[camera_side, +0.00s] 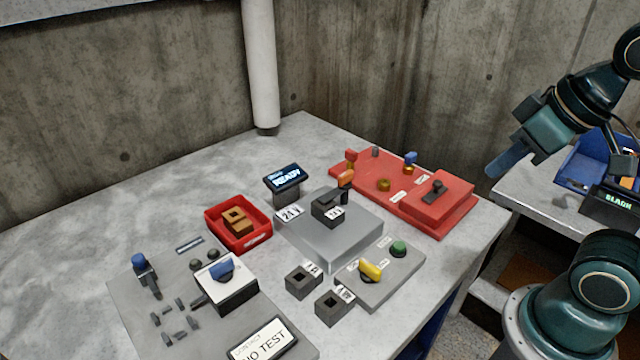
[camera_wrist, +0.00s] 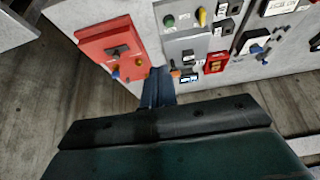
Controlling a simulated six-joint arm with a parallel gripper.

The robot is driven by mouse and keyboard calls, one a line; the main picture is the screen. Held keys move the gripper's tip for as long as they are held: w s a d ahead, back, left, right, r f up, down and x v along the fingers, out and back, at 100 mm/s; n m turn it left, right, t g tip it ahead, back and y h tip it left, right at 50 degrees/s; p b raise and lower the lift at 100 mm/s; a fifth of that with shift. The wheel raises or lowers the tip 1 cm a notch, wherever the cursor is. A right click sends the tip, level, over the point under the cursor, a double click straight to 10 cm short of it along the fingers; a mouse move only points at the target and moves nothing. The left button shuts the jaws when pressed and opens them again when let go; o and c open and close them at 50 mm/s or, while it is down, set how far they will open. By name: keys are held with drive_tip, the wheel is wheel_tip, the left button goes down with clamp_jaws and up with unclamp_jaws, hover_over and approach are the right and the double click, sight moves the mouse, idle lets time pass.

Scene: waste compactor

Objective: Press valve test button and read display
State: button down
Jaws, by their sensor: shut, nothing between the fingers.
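A small black display (camera_side: 285,180) reading "READY" stands behind the grey plate. A white display plate (camera_side: 263,340) reading "NO TEST" lies at the front left. A green round button (camera_side: 398,249) and a yellow knob (camera_side: 370,271) sit on a small grey panel (camera_side: 375,290); the button also shows in the wrist view (camera_wrist: 168,20). I cannot read which control is the valve test button. My gripper (camera_side: 497,170) is shut and empty, raised beyond the table's right side, apart from all controls. Its blue fingers (camera_wrist: 158,85) show in the wrist view.
A red panel (camera_side: 455,214) with valves lies nearest my gripper. A grey plate (camera_side: 350,238) with an orange-handled block, a red bin (camera_side: 262,240) and two dark sockets stand mid-table. A blue bin (camera_side: 583,170) is on the right table. The table's back left is clear.

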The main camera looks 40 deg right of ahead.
drive_tip(key=shift+w, duration=0.15)
idle(0.3)
drive_tip(key=n+g+y, duration=0.7)
drive_tip(key=n+y, duration=0.2)
drive_tip(key=n, duration=0.1)
hover_over(403, 242)
wheel_tip(403, 242, down, 11)
drive_tip(key=shift+r, duration=0.1)
drive_tip(key=shift+f, duration=0.2)
idle(0.4)
drive_tip(key=shift+f, duration=4.2)
